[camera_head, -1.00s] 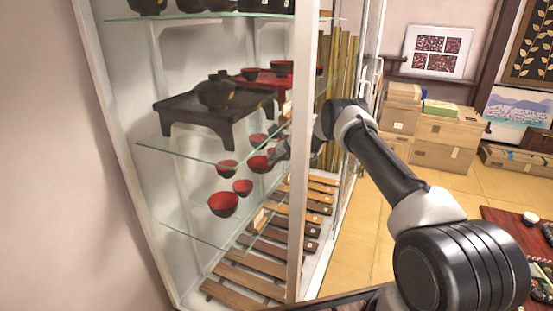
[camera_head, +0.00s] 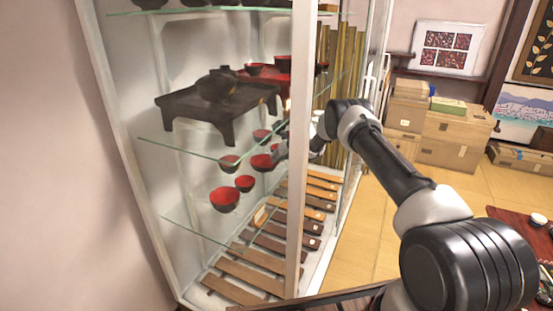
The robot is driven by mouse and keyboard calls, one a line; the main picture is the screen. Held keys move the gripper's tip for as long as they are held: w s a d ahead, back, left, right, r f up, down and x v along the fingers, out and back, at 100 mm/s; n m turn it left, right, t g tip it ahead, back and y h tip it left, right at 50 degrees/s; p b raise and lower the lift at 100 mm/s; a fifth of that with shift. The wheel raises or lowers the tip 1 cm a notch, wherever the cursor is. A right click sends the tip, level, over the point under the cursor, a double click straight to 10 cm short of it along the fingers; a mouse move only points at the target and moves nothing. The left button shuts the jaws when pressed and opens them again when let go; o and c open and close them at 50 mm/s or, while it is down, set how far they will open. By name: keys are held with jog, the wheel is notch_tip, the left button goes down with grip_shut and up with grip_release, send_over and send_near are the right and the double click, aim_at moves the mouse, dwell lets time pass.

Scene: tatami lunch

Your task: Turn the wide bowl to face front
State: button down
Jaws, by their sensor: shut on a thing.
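Several bowls, black outside and red inside, stand on a glass shelf in the display cabinet. My gripper (camera_head: 278,152) reaches into the cabinet from the right, partly behind the white door post. It is shut on the rim of a wide-looking red bowl (camera_head: 262,162) at the right of the group; the fingertips are small and hard to make out. A larger-looking red bowl (camera_head: 224,200) stands nearer at the front, with a smaller bowl (camera_head: 244,183) beside it. Which one is the wide bowl I cannot tell for sure.
A dark low table (camera_head: 215,108) with a teapot (camera_head: 220,85) stands on the shelf above. The white door post (camera_head: 297,180) is close to my arm. Wooden slats (camera_head: 250,275) lie below. Cardboard boxes (camera_head: 450,140) stand on the floor behind.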

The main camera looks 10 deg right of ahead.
jog(key=shift+f, duration=0.15)
jog(key=c, duration=1.4)
grip_release()
jog(key=shift+r, duration=2.5)
